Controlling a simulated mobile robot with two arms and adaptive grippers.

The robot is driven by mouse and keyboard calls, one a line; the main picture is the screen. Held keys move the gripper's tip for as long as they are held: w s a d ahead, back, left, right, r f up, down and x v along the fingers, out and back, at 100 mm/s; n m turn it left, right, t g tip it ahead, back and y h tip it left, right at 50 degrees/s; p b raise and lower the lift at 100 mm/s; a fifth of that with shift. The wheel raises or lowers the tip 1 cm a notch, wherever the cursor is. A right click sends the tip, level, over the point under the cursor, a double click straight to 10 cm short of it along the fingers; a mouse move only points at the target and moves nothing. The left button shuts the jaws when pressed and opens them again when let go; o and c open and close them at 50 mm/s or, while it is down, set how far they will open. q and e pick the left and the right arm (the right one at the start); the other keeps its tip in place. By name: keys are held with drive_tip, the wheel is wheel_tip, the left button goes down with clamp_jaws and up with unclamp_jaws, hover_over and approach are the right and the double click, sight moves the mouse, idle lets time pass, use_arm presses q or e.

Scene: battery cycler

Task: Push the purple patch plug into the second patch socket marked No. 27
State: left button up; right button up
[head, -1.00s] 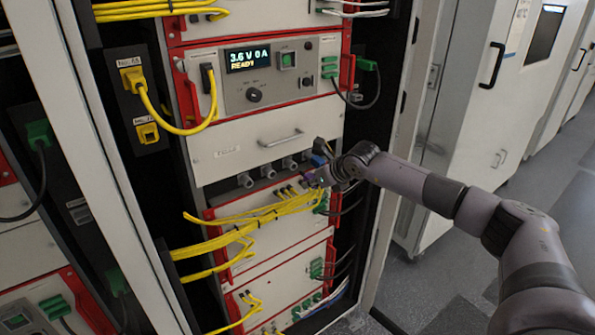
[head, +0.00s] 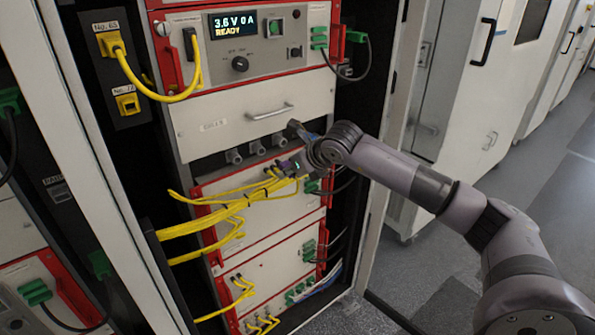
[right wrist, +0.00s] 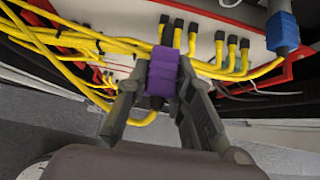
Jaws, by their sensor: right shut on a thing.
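The purple patch plug (right wrist: 163,75) is between the fingers of my right gripper (right wrist: 160,88) in the right wrist view, and the gripper is shut on it. A yellow cable curves below the plug. The plug's far end lies close to a row of black-ended yellow plugs (right wrist: 193,22) on a pale panel. I cannot tell whether it touches the panel. In the head view, the purple plug (head: 283,167) and right gripper (head: 292,163) are at the upper right of the yellow-cabled panel (head: 285,218). No socket marked No. 27 is readable. My left gripper is not in view.
Yellow cable bundles (head: 205,225) cross in front of the panel. Grey round connectors (head: 257,147) sit just above. A blue connector (right wrist: 282,32) is near the plug in the right wrist view. A left-hand strip holds yellow sockets (head: 127,102). Floor (head: 425,270) is clear at right.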

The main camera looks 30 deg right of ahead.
sight(277, 163)
drive_tip(key=shift+s+a+b, duration=0.3)
drive_tip(key=shift+s+a, duration=0.2)
drive_tip(key=shift+s, duration=0.05)
drive_tip(key=shift+r, duration=0.2)
drive_tip(key=shift+w+p, duration=0.3)
drive_tip(key=shift+w+a+p, duration=0.1)
drive_tip(key=shift+w+p, duration=0.45)
drive_tip(key=shift+w, duration=0.65)
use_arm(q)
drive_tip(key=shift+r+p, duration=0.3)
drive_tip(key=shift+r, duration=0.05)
use_arm(e)
drive_tip(key=w, duration=0.2)
drive_tip(key=shift+w+a+f, duration=0.1)
drive_tip(key=shift+w, duration=0.3)
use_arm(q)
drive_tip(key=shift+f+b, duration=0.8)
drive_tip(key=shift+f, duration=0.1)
use_arm(e)
drive_tip(key=shift+w, duration=0.8)
use_arm(q)
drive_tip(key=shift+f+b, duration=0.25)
drive_tip(key=shift+b, duration=0.15)
idle(0.4)
